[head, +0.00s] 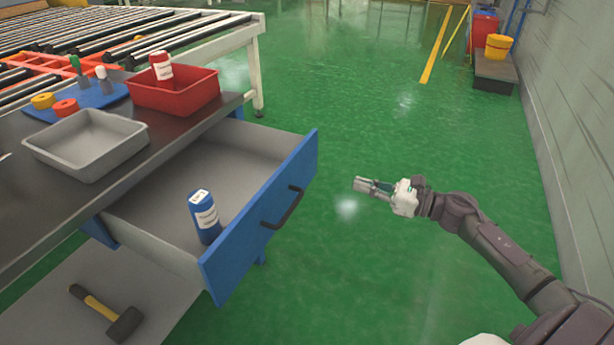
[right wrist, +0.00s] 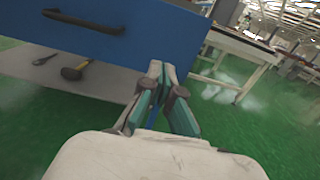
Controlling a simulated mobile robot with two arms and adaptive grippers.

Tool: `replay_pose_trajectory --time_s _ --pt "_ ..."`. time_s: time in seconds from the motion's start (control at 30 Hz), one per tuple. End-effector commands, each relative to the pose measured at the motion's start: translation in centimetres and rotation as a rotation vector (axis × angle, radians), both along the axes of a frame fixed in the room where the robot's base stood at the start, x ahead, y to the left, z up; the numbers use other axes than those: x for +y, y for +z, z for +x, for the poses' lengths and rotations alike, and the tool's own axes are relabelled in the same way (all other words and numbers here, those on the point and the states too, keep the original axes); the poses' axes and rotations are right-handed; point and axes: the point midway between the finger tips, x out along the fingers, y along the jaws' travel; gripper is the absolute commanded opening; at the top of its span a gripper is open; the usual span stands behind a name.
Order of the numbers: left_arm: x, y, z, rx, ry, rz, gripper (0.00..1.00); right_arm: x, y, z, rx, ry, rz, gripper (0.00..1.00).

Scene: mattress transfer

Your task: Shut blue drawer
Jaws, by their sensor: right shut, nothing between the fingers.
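The blue drawer (head: 262,218) stands pulled out from under the dark worktop, with its inside in plain sight. Its front has a dark bar handle (head: 282,207). My left gripper is not in view.
The worktop holds a grey tray (head: 88,165), a red bin (head: 190,95) with a red bottle, and a blue board with small items. A hammer (head: 107,312) lies on the lower shelf. Green floor right of the drawer is clear up to the grey wall (head: 570,130).

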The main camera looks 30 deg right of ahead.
Motion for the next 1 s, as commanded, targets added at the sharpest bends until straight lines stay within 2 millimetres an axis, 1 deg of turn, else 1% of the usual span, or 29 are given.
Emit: replay_pose_trajectory --time_s 0.2,0.4,0.5,0.7,1.0 --pt "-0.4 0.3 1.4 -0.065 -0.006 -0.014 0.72 2.6 0.2 3.5 -0.004 -0.002 0.003 0.00" --pt "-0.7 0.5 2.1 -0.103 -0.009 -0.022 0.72 5.2 0.2 6.9 -0.001 -0.003 0.006 0.00" --pt "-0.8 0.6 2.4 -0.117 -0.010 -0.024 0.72 6.2 0.2 8.2 -0.001 -0.004 0.006 0.00" --pt "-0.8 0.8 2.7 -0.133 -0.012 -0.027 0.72 7.5 0.0 9.8 0.002 -0.005 0.005 0.00" --pt "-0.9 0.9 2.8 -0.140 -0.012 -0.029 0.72 7.8 0.0 10.1 0.003 -0.005 0.005 0.00"
